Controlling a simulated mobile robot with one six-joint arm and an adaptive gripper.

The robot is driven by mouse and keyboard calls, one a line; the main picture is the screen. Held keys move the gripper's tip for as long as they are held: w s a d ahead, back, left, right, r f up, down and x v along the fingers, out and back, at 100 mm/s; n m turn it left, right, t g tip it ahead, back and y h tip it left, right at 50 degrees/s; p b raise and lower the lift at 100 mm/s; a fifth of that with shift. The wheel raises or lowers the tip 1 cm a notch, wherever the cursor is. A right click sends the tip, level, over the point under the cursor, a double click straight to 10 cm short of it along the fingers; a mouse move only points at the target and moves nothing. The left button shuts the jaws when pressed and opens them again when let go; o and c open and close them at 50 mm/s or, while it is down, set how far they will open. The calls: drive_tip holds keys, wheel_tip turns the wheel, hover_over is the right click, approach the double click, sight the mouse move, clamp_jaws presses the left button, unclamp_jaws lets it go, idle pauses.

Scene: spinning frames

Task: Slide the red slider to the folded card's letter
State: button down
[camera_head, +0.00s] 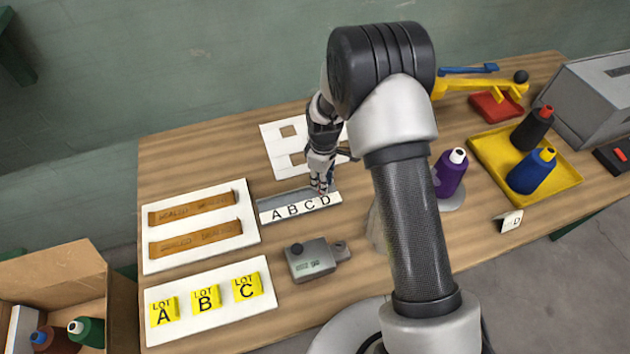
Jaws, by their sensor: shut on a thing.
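The slider rail (283,199) is a grey track with a white strip (299,208) lettered A B C D along its front. My gripper (322,189) points down at the rail's right end, by the letter D. It is shut on the red slider, which is mostly hidden by the fingers; only a little red shows between them. The folded card (511,221) is a small white tent near the table's right front edge, and it reads D.
A white board with square cut-outs (271,132) lies behind the rail. A grey metal block (311,262) sits in front, and a board with brown strips (154,207) is at left. A purple bottle (450,172) and a yellow tray (484,145) stand at right.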

drive_tip(key=shift+w+d, duration=0.1)
drive_tip(key=shift+d, duration=0.1)
drive_tip(key=c, duration=1.4)
unclamp_jaws()
drive_tip(key=shift+d, duration=0.1)
drive_tip(key=shift+r, duration=0.1)
drive_tip(key=shift+r, duration=0.35)
wheel_tip(320, 180, up, 11)
drive_tip(key=shift+r, duration=0.1)
